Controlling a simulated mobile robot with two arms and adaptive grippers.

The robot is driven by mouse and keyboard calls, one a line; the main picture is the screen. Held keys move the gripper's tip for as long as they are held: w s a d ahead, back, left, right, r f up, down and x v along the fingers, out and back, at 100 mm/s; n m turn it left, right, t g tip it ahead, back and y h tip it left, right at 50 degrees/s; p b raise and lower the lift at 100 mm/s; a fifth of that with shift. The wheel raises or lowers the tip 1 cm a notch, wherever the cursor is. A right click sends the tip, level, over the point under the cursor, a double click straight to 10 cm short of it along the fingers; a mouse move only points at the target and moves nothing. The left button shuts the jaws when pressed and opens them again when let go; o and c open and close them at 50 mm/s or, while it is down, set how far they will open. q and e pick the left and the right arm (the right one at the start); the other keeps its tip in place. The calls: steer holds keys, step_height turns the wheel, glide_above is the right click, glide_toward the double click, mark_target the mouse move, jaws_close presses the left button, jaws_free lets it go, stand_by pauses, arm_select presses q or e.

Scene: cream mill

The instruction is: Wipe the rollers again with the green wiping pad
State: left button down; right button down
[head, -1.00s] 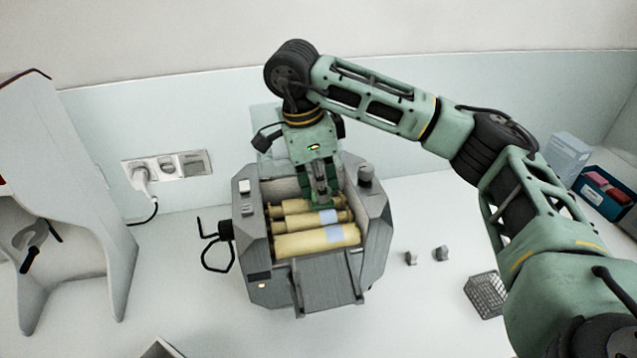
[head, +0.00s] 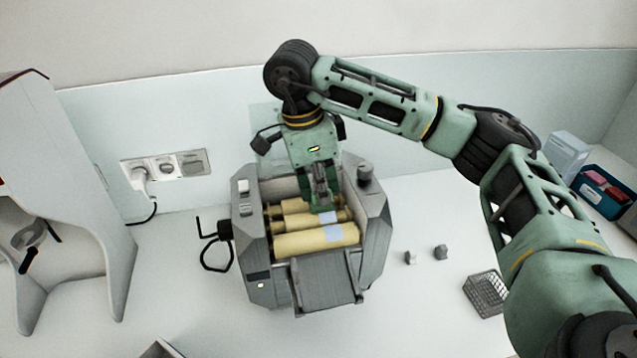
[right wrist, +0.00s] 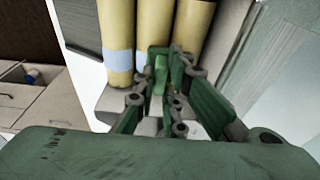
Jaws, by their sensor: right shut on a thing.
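The mill (head: 262,268) stands on the bench with three cream-coated rollers, the front one (head: 300,244) showing most fully. Pale bluish patches (head: 335,232) mark the front and middle rollers near their right part. My right gripper (head: 322,203) points down into the mill at the rollers. In the right wrist view its fingers (right wrist: 158,88) are shut on the green wiping pad (right wrist: 157,57), mostly hidden by them. The pad is at the middle roller (right wrist: 153,22); whether it touches is unclear. My left gripper is out of view.
A wall socket (head: 166,166) with a plug is behind on the left. Two small grey pieces (head: 441,252) and a wire basket (head: 485,295) lie right of the mill. A blue box (head: 604,190) is at far right. A large pale machine (head: 100,230) stands left.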

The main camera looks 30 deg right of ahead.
steer(key=shift+s+a+f, duration=0.1)
steer(key=shift+s+a, duration=0.1)
steer(key=shift+s, duration=0.6)
steer(key=shift+s+a+f, duration=0.1)
steer(key=shift+s+a, duration=0.1)
steer(key=shift+s, duration=0.6)
steer(key=shift+s+a, duration=0.2)
steer(key=shift+s, duration=0.6)
steer(key=shift+s+a, duration=0.2)
steer(key=shift+s, duration=0.55)
steer(key=shift+r, duration=0.1)
step_height(320, 180, up, 8)
steer(key=p, duration=0.7)
steer(key=shift+w, duration=0.2)
